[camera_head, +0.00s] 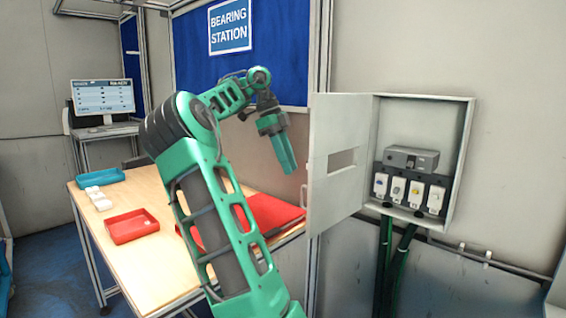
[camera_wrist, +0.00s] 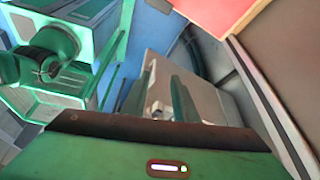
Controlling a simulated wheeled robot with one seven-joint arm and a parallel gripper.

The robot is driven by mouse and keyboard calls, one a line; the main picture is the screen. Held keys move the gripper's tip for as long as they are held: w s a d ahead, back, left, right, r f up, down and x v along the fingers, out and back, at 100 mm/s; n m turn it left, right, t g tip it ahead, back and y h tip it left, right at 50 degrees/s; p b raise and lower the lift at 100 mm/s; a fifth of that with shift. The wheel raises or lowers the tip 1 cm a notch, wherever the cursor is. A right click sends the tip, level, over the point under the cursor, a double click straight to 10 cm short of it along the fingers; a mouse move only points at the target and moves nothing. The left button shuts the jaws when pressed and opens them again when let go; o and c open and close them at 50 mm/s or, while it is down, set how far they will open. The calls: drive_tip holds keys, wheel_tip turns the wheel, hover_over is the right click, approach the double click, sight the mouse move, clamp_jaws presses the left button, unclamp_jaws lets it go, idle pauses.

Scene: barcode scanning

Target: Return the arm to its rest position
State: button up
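My green arm reaches up from the bottom middle of the head view, bends at the top and comes down on the right. My gripper (camera_head: 287,168) hangs in the air between the wooden table and the open cabinet door, pointing down. Its two fingers look a little apart in the wrist view (camera_wrist: 158,88), with nothing visible between them.
A wooden table (camera_head: 160,264) holds a blue tray (camera_head: 100,177), white items (camera_head: 97,196), a red tray (camera_head: 131,227) and a red mat (camera_head: 272,213). An open cabinet door (camera_head: 338,190) stands close right of my gripper. A monitor (camera_head: 102,97) stands behind.

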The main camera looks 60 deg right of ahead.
drive_tip(key=shift+w+r, duration=0.15)
drive_tip(key=shift+r, duration=0.2)
idle(0.5)
drive_tip(key=s+a+f+n+t+y, duration=0.1)
drive_tip(key=s+a+f+n, duration=0.55)
drive_tip(key=f+n, duration=0.5)
drive_tip(key=s+a+f+n+t, duration=0.1)
drive_tip(key=s+a+f+n, duration=0.1)
drive_tip(key=a+n, duration=0.3)
drive_tip(key=s+a+f+n+t, duration=0.1)
drive_tip(key=a+f+n, duration=0.3)
drive_tip(key=a, duration=0.6)
drive_tip(key=s+a+f+n+t, duration=0.1)
drive_tip(key=s+a+f+n, duration=0.3)
drive_tip(key=a+n, duration=0.3)
drive_tip(key=shift+a, duration=0.6)
drive_tip(key=shift+s+f, duration=0.1)
